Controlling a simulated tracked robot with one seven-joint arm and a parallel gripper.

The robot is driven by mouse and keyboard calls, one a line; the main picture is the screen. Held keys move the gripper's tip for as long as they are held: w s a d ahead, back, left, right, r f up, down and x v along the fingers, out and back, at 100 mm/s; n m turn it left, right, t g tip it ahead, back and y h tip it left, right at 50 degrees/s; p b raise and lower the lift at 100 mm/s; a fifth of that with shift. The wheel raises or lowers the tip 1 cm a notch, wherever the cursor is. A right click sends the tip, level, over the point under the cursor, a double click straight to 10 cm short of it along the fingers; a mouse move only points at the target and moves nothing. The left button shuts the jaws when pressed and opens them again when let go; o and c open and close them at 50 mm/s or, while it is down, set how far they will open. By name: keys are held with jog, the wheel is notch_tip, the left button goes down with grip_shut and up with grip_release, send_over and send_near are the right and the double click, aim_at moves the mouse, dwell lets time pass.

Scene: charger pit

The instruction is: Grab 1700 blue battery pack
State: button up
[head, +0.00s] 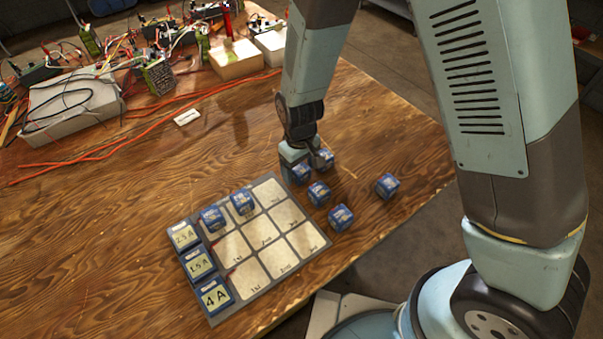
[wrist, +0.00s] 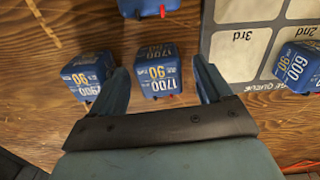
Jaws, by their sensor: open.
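A blue battery pack marked 1700 (wrist: 158,72) stands on the wooden table, label side up, in the middle of the wrist view; in the head view I take it to be the pack (head: 300,173) under my gripper. My gripper (head: 301,157) is open and points down over it. In the wrist view the two fingers (wrist: 162,66) lie to the left and right of the pack, with gaps on both sides. I cannot tell how far below the fingertips it is.
A similar blue pack (wrist: 88,77) sits close outside the left finger. Another (wrist: 148,6) lies beyond; more (head: 340,217) (head: 387,186) stand nearby. The grid board (head: 282,262) holds two blue packs. Cluttered wires and boxes (head: 75,103) are at the back left.

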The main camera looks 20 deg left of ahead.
jog(key=shift+f, duration=0.75)
jog(key=c, duration=1.2)
jog(key=shift+r, duration=0.1)
